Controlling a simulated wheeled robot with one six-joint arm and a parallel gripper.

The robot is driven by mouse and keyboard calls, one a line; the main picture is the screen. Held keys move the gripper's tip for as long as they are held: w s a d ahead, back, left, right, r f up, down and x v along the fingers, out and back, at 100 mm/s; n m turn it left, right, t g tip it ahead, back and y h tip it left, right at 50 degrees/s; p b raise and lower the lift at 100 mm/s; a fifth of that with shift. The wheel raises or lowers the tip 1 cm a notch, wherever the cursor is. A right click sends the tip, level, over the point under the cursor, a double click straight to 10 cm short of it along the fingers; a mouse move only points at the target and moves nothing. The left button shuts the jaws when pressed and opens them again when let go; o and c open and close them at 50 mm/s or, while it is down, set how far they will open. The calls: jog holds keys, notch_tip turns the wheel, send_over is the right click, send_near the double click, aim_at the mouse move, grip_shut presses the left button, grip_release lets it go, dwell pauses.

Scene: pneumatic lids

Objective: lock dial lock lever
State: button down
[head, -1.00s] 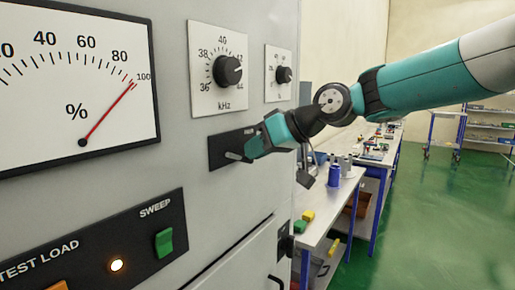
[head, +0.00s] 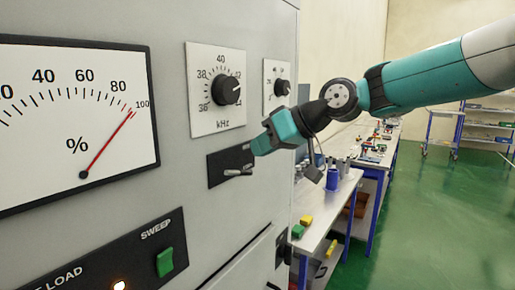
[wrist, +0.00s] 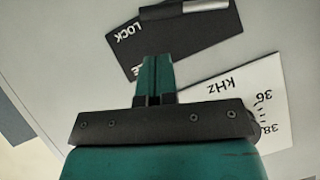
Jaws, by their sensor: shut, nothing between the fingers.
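The dial lock is a dark plate (head: 217,170) on the grey cabinet front, below the kHz dial (head: 229,90). Its short metal lever (head: 238,172) lies roughly level across the plate's lower part in the head view. My gripper (head: 257,147) is shut and empty, just above the lever and over the plate's upper right, hiding part of the lettering. In the wrist view the plate (wrist: 205,40) shows the word LOCK and the end of another word, and the silver lever (wrist: 185,8) lies at the top edge. The shut fingers (wrist: 155,62) point toward the plate with a gap to the lever.
A smaller dial (head: 281,88) sits right of the kHz dial. A large percent meter (head: 75,120) and a dark panel with a green SWEEP switch (head: 165,262) are to the left. A workbench (head: 318,215) with loose items stands behind right; green floor is open beyond.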

jog(key=b+v, duration=0.3)
jog(key=v, duration=0.6)
jog(key=b, duration=0.2)
send_over(249, 172)
jog(key=d, duration=0.2)
notch_tip(249, 172, down, 4)
jog(key=shift+s+a+f+p, duration=0.15)
jog(key=shift+f+p, duration=0.1)
jog(key=shift+f, duration=0.75)
jog(key=shift+s+a+f+p, duration=0.1)
jog(key=shift+a+f+p, duration=0.1)
jog(key=shift+f, duration=0.8)
jog(key=shift+s+f+b, duration=0.1)
jog(key=shift+f+b, duration=0.65)
